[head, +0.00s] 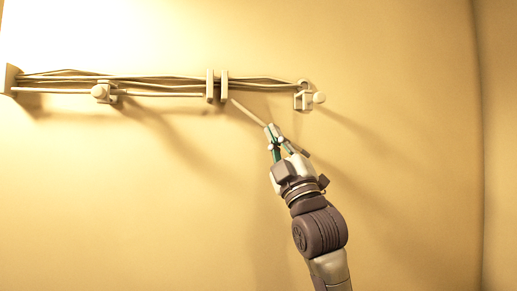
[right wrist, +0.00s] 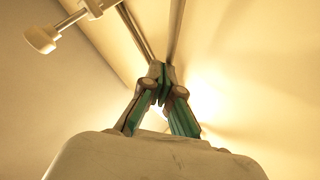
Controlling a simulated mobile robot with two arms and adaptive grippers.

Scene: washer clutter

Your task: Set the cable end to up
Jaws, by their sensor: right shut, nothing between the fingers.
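A loose cable end (head: 249,112) slants down and right from a pair of upright plates on the wall. Its lower tip comes close to the fingertips of my right gripper (head: 271,130). My right gripper points up and left and is shut with nothing held. In the right wrist view the fingertips (right wrist: 160,76) meet, and a thin cable (right wrist: 138,36) runs up from near them. I cannot tell whether the fingers touch it. My left gripper is not in view.
A bundle of cables (head: 160,79) runs along the wall through the upright plates (head: 210,86). A clamp with a round knob (head: 319,98) stands at the right end, another knob (head: 99,91) at the left. The wall below is clear.

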